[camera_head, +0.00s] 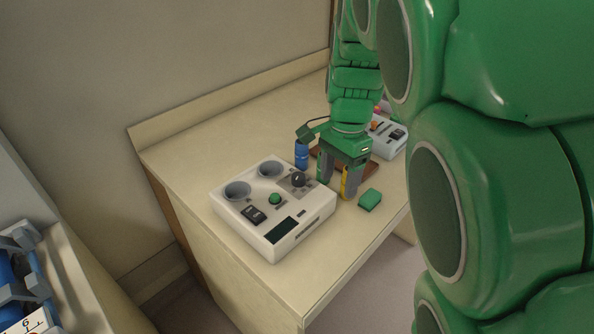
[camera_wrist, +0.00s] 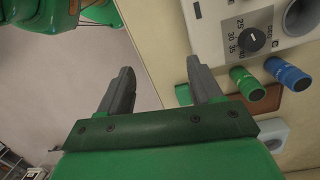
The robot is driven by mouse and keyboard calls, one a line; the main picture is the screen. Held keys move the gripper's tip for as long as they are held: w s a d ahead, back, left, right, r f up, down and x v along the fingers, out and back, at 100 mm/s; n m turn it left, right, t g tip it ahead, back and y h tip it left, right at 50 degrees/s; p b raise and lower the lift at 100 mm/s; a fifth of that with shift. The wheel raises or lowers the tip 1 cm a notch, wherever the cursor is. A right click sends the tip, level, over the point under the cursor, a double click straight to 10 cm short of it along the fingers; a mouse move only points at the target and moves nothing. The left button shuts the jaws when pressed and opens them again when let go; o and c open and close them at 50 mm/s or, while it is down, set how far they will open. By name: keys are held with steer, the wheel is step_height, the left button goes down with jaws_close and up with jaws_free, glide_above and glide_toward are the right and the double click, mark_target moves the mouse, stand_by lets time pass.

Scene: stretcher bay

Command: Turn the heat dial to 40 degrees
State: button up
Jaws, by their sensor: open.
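The heat dial (camera_head: 299,179) is a dark round knob on top of a white control box (camera_head: 304,238). In the wrist view the dial (camera_wrist: 252,39) shows beside printed marks 25, 30 and 35, with "DEG C" lettering near it. A pale line crosses the knob, but its exact setting is too small to read. My gripper (camera_head: 338,192) is open and empty, fingers pointing down, to the right of the box in the head view. In the wrist view my gripper (camera_wrist: 160,72) has its fingers wide apart, left of the dial and not touching it.
A blue cylinder (camera_head: 302,154) and a green cylinder (camera_wrist: 247,83) stand near the dial side of the box. A green block (camera_head: 370,201) lies beside my fingers. A brown tray (camera_wrist: 272,101) and a second white device (camera_head: 391,143) are behind. The table's front right is clear.

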mark_target(297, 176)
steer(key=w+a+m, duration=0.1)
steer(key=w+a, duration=0.1)
steer(key=w, duration=0.2)
steer(key=w+a+f+m, duration=0.1)
steer(key=w+a+m, duration=0.1)
steer(key=w+a, duration=0.1)
steer(key=w+a+f+m, duration=0.1)
steer(key=w+a, duration=0.1)
steer(key=w, duration=0.3)
steer(key=shift+w+a+f+t+h, duration=0.2)
steer(key=shift+w+a+t+h, duration=0.05)
steer(key=shift+w+t+h, duration=0.05)
steer(key=shift+w+a+f+m, duration=0.2)
steer(key=shift+w+a+m, duration=0.15)
steer(key=shift+a+m, duration=0.05)
steer(key=shift+s+f, duration=0.2)
steer(key=shift+f, duration=3.65)
steer(key=c, duration=1.1)
